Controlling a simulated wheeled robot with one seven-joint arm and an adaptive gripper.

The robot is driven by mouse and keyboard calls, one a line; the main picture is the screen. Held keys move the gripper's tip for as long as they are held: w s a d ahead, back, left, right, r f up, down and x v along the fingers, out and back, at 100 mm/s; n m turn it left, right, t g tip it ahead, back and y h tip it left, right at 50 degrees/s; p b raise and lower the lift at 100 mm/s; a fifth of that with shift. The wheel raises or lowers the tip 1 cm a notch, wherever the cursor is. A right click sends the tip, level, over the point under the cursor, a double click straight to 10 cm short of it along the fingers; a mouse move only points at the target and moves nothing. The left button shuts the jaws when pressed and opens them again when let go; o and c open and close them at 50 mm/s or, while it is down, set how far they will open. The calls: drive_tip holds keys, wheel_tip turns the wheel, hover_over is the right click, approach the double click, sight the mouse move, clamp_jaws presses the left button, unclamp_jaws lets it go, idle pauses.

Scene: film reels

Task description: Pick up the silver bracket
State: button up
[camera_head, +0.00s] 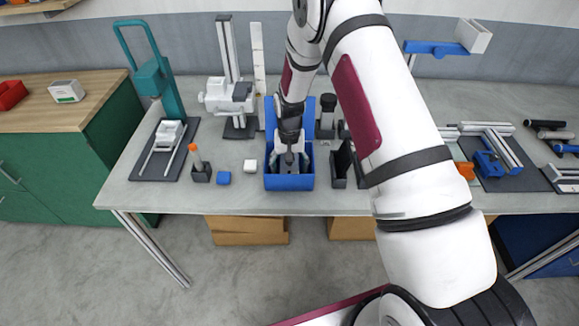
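My arm reaches down from the top of the view to a blue open box (289,183) near the front edge of the grey workbench. My gripper (289,166) points down into this box, with its fingers inside the walls. Light grey shapes show around the fingers, but I cannot tell finger from contents. I cannot make out the silver bracket for certain; the box's inside is small and partly hidden by my gripper. Whether the fingers are open or shut on something is unclear.
A black upright holder (342,162) stands close on the right. My arm hides part of the workbench (350,201).

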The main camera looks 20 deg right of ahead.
drive_tip(key=c, duration=1.2)
